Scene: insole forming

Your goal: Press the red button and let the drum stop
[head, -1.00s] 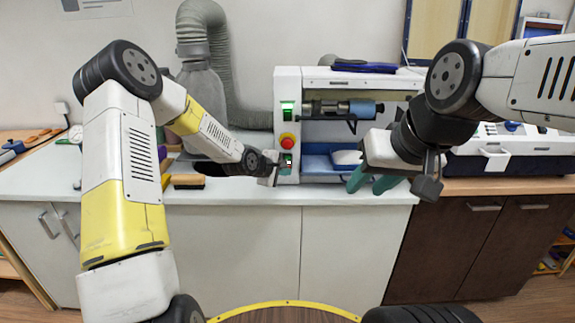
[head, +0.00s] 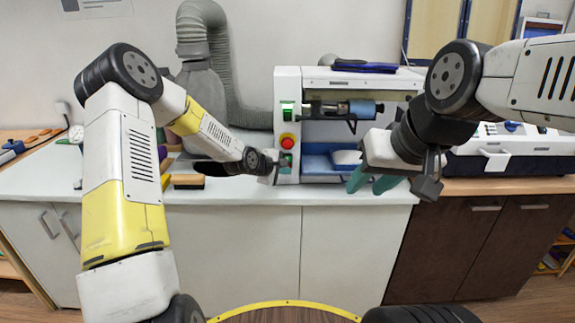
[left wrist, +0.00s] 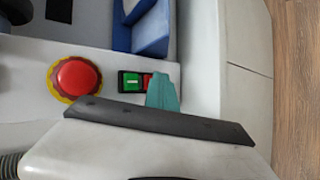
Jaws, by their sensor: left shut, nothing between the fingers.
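The white machine (head: 288,80) carries a drum (head: 345,108) in its upper opening; I cannot tell whether it turns. A round red mushroom button (head: 287,141) sits on its left post, and in the left wrist view it (left wrist: 75,77) has a yellow and red collar. Beside it is a small switch with a green button (left wrist: 132,81) and a red button (left wrist: 147,79). My left gripper (left wrist: 163,93) is shut and empty, its teal tip overlapping the red half of the switch. Contact is unclear. My right gripper (head: 372,182) is open and empty in front of the machine.
A brush (head: 188,181) lies on the white counter (head: 235,192) left of the machine. A grey hose (head: 232,85) rises behind. A white device (head: 515,155) stands on the right counter. The counter front between my arms is clear.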

